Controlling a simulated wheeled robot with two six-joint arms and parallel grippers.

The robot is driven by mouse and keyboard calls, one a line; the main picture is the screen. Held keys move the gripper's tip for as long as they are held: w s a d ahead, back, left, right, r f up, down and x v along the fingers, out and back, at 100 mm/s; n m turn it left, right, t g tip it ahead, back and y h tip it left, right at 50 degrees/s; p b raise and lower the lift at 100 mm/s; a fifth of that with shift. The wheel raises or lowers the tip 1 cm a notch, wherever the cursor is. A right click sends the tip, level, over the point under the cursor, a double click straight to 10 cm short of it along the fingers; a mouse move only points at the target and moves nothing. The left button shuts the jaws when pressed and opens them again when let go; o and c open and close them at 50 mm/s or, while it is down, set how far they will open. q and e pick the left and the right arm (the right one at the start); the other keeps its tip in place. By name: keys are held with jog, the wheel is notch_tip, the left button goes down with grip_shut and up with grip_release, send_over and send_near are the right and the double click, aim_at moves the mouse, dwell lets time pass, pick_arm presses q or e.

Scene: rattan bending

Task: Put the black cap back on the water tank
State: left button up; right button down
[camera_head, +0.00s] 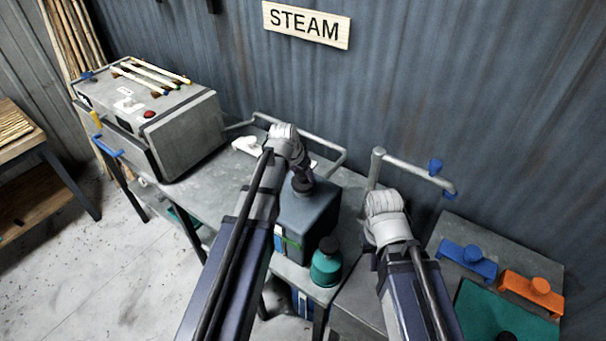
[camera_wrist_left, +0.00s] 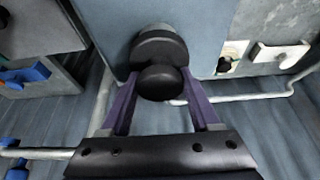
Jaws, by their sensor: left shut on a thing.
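The water tank, a blue-grey box (camera_head: 303,222), stands on the grey workbench, and its face shows in the left wrist view (camera_wrist_left: 205,25). My left gripper (camera_head: 288,150) is above the tank's top, shut on the black cap (camera_head: 302,184). In the left wrist view the cap's round knob (camera_wrist_left: 160,82) sits between the two purple fingers. A wider black round part lies right behind the knob, against the tank. I cannot tell whether the cap is seated or just above the opening. My right gripper (camera_head: 385,217) is to the right of the tank, fingers hidden.
A teal bottle with a black top (camera_head: 326,266) stands close in front of the tank. A grey steam box (camera_head: 185,130) is on the left of the bench. A pipe (camera_head: 412,170) with blue ends rises at right, near blue (camera_head: 467,260) and orange (camera_head: 530,291) clamps.

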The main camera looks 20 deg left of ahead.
pick_arm(q)
jog(key=shift+f+b, duration=0.75)
jog(key=shift+f, duration=0.05)
dwell(0.6)
jog(key=o, duration=1.4)
jog(key=shift+o, duration=0.4)
jog(key=shift+r, duration=0.1)
jog(key=shift+r+p, duration=4)
jog(key=shift+p, duration=0.1)
